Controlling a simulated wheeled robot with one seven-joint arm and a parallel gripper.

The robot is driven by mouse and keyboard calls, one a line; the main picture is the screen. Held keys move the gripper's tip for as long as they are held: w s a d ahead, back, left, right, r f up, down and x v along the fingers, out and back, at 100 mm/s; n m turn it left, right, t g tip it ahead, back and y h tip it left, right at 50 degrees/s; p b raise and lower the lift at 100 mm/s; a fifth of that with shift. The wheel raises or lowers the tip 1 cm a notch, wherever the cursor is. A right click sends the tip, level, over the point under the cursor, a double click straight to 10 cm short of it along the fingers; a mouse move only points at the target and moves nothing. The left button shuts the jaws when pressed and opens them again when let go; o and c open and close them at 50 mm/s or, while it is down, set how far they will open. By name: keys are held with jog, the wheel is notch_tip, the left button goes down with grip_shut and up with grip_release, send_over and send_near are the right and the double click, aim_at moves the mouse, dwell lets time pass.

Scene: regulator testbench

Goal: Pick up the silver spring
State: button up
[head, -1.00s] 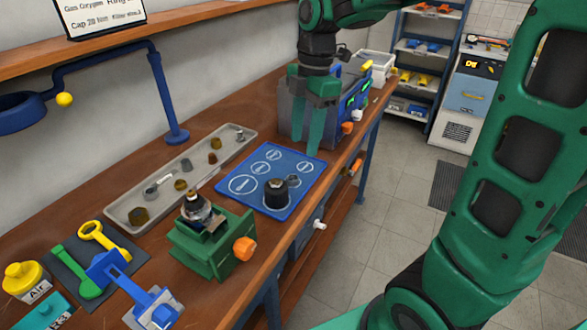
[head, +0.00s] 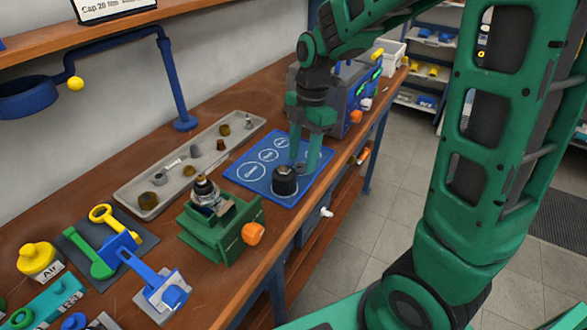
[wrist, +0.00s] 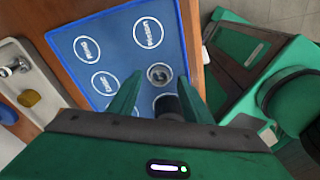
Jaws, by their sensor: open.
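The silver spring (wrist: 160,74) shows in the wrist view as a round, grey, hollow-topped piece on the blue mat (wrist: 112,62). It lies between the lines of my two fingers, a little beyond their tips. My gripper (head: 303,166) is open and points down at the mat in the head view, close behind the black cap (head: 284,181). The fingers largely hide the spring in the head view. In the wrist view the black cap (wrist: 168,106) sits nearer to my palm than the spring and is partly hidden. I cannot tell whether a finger touches either piece.
A green vise (head: 220,228) with an orange knob holds a regulator body left of the mat. A grey tray (head: 150,199) with several small parts lies behind. A blue-grey test box (head: 343,98) stands beyond my gripper. The bench's front edge is close to the mat.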

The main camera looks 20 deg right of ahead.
jog(key=shift+a+f, duration=0.1)
jog(key=shift+f, duration=0.45)
jog(key=c, duration=1.1)
jog(key=shift+c, duration=0.2)
jog(key=shift+r, duration=0.1)
